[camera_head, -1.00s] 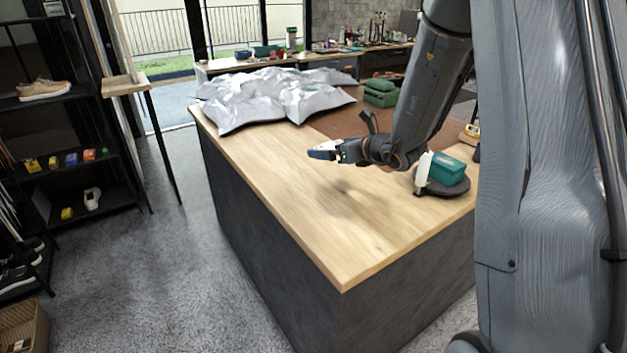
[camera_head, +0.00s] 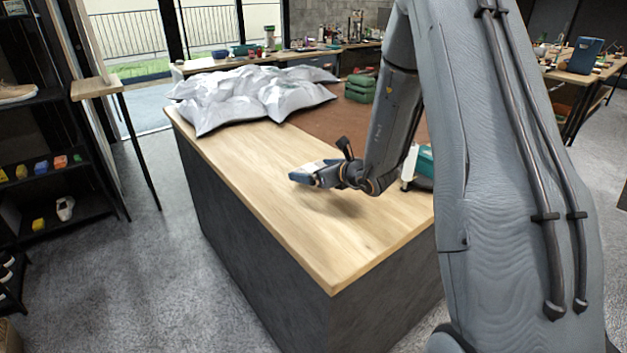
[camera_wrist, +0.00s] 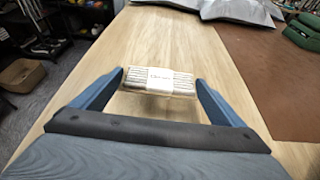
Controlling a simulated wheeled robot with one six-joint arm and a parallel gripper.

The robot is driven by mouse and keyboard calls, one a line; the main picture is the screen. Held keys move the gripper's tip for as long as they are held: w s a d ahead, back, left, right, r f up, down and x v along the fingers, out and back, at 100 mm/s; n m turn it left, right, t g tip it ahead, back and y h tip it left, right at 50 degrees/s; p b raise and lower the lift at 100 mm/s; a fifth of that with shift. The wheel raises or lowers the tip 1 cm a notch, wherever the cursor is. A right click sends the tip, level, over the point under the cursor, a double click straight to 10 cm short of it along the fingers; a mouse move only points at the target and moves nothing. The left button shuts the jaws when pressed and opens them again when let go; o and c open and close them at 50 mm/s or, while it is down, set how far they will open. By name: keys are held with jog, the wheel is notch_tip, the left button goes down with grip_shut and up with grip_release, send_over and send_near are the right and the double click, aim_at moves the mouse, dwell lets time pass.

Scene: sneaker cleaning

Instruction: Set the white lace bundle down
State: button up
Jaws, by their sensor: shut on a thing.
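The white lace bundle (camera_wrist: 158,81) is a small flat bundle of pale cords with a white paper band around its middle. In the wrist view it lies crosswise between the two blue fingers of my gripper (camera_wrist: 160,88), which are shut on its ends. In the head view my gripper (camera_head: 306,175) is low over the wooden tabletop (camera_head: 270,200), near the middle of its left part. A strip of the bundle's white top (camera_head: 312,167) shows there. A soft shadow lies on the wood below. I cannot tell whether the bundle touches the wood.
Crumpled silvery bags (camera_head: 250,97) cover the far left end of the table. A teal box (camera_head: 425,160) is partly hidden behind my arm. The wood toward the near corner is bare.

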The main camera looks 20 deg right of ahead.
aim_at(314, 188)
jog(key=shift+f+p, duration=0.5)
jog(key=shift+f, duration=1.5)
jog(key=shift+f, duration=0.15)
jog(key=o, duration=0.8)
